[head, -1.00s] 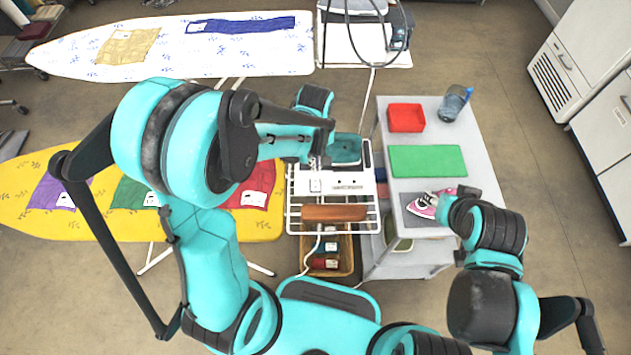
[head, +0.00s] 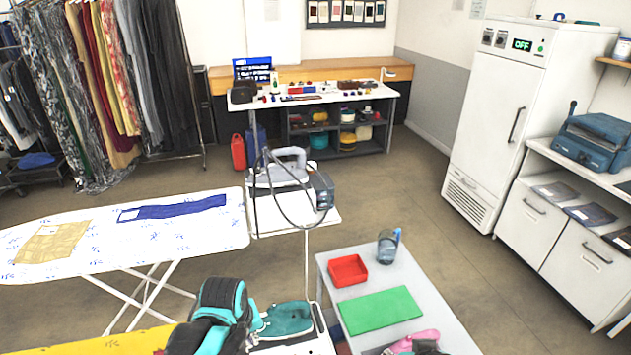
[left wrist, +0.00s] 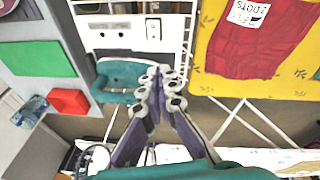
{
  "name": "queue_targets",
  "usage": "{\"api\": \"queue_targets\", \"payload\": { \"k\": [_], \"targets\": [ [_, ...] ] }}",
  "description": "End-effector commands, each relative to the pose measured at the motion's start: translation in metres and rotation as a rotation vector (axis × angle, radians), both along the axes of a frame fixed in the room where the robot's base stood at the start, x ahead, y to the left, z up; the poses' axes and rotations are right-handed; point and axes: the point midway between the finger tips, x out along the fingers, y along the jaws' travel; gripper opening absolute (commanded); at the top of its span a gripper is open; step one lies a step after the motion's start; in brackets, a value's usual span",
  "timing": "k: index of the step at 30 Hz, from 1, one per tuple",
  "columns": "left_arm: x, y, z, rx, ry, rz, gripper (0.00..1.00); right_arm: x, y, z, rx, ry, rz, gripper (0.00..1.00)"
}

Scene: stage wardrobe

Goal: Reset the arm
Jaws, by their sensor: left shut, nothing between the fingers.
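My left gripper (left wrist: 163,82) shows in the left wrist view with its fingertips together and nothing between them. It hangs above the floor side of the ironing station, with a teal iron (left wrist: 120,80) just left of its fingertips; I cannot tell whether they touch. In the head view my left arm comes in at the bottom, beside the teal iron (head: 288,319), and its fingers are hidden. A pink shoe (head: 418,337) is cut by the bottom edge of the head view. A dark part by it may be my right gripper; its fingers do not show.
The grey table holds a green mat (head: 381,310), a red tray (head: 348,270) and a blue-grey jug (head: 388,246). A white ironing board (head: 190,238) and a steam iron (head: 280,170) stand at left and centre. A white cabinet (head: 497,120) stands right. Open floor lies between.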

Motion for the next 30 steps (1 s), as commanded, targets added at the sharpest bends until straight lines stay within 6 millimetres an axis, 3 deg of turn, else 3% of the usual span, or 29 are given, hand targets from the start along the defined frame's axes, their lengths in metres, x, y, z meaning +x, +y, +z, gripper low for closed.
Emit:
{"api": "queue_targets", "payload": {
  "k": [6,15,30],
  "targets": [
    [-0.031,0.013,0.030,0.061,-0.156,-0.183,0.00,0.000,0.000,-0.005,0.000,0.000,0.000,0.40],
    [-0.065,0.024,0.048,0.181,-0.333,-0.391,0.00,0.000,0.000,-0.009,0.000,0.000,0.000,0.40],
    [-0.072,0.027,0.051,0.223,-0.379,-0.447,0.00,0.000,0.000,-0.009,0.000,0.000,0.000,0.40]
  ]
}}
